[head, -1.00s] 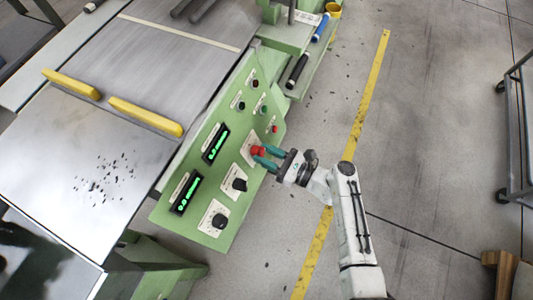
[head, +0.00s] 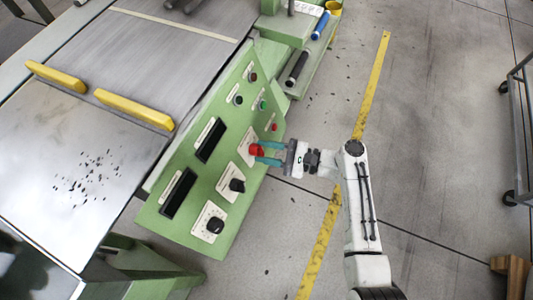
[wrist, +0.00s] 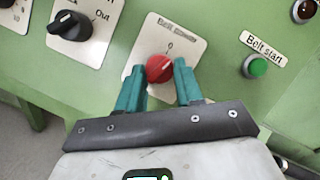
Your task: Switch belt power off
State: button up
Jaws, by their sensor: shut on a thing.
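The red rotary knob (head: 256,150) sits on a white plate on the sloped green control panel (head: 228,165). In the wrist view the red knob (wrist: 160,68) is under a label that seems to read "Belt power", with a 0 mark above it. My gripper (wrist: 160,76) has its teal fingers on either side of the knob and is shut on it. In the head view my gripper (head: 266,153) reaches the panel from the right. Both panel displays (head: 211,141) are dark.
A green "Belt start" button (wrist: 258,66) is right of the knob. A black selector knob (wrist: 70,26) is to the left. The metal conveyor bed with yellow guides (head: 135,108) lies left of the panel. Open floor with a yellow line (head: 320,245) lies right.

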jog(key=shift+w+n+g+h+b, duration=0.1)
jog(key=shift+n+g+h+b, duration=0.4)
jog(key=shift+n, duration=1.8)
jog(key=shift+g, duration=0.5)
jog(key=o, duration=1)
jog(key=d, duration=0.3)
jog(key=d+r, duration=0.1)
jog(key=d, duration=0.6)
jog(key=shift+s+d+r, duration=0.15)
jog(key=shift+s+d, duration=0.1)
jog(key=shift+d, duration=0.1)
